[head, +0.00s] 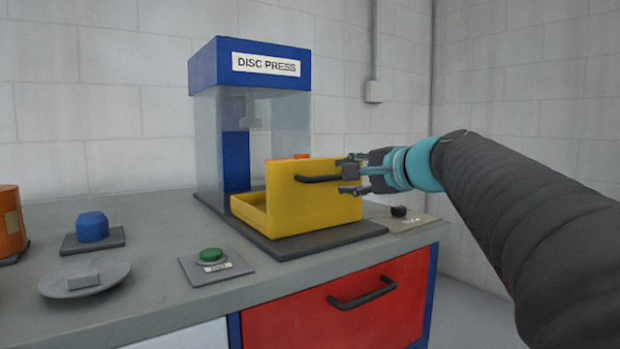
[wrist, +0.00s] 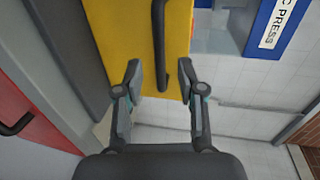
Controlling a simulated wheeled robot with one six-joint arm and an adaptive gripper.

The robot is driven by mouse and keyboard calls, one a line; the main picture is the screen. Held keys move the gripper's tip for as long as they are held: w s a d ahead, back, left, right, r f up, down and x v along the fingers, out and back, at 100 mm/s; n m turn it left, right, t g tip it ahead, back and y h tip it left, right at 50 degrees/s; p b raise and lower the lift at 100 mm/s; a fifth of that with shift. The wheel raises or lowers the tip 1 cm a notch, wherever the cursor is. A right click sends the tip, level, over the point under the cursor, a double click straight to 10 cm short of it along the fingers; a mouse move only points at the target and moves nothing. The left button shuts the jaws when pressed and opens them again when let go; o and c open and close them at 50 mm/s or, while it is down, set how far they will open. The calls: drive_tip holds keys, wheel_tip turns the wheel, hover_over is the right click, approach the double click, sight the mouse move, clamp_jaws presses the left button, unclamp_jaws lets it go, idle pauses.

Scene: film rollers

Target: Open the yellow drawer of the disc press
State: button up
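The disc press (head: 250,66) stands on the counter, with a blue top and clear walls. Its yellow drawer (head: 325,205) sits low at the front, and part of its tray shows behind and left of the tall front panel. The drawer's dark bar handle (head: 318,179) runs across the panel. My gripper (head: 350,175) is at the handle's right end in the head view. In the wrist view, my gripper (wrist: 161,82) has its fingers apart, with the end of the handle (wrist: 158,45) between them and gaps on both sides. The yellow panel (wrist: 125,30) lies behind.
A green button (head: 212,255) on a plate sits left of the drawer. A blue knob (head: 92,227) and a grey disc (head: 85,279) lie further left, by an orange object (head: 10,222). A small black knob (head: 398,211) is at right. A red drawer (head: 375,310) is below.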

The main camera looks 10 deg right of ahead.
drive_tip(key=v, duration=0.6)
drive_tip(key=shift+s, duration=0.3)
drive_tip(key=shift+d+r, duration=0.1)
drive_tip(key=s+d+f+n+g+h+p, duration=0.1)
drive_tip(key=s+f+n+g+h, duration=0.15)
drive_tip(key=f, duration=0.65)
drive_tip(key=s+d+f+n+g+h+p, duration=0.1)
drive_tip(key=s+f+n+g, duration=0.15)
drive_tip(key=f, duration=0.65)
drive_tip(key=s+a+f+n+g+h+p, duration=0.1)
drive_tip(key=s+a+f+n+g+p, duration=0.1)
drive_tip(key=s, duration=0.5)
drive_tip(key=s+a+f+n+g+h+p, duration=0.1)
drive_tip(key=s+a+f+n+p, duration=0.3)
drive_tip(key=s+a+f+n, duration=0.2)
wheel_tip(320, 180, down, 2)
drive_tip(key=s+a, duration=0.1)
drive_tip(key=s, duration=0.1)
drive_tip(key=shift+s+n+g+p, duration=0.3)
drive_tip(key=shift+s+g, duration=0.05)
drive_tip(key=shift+g, duration=0.05)
drive_tip(key=shift+h, duration=0.25)
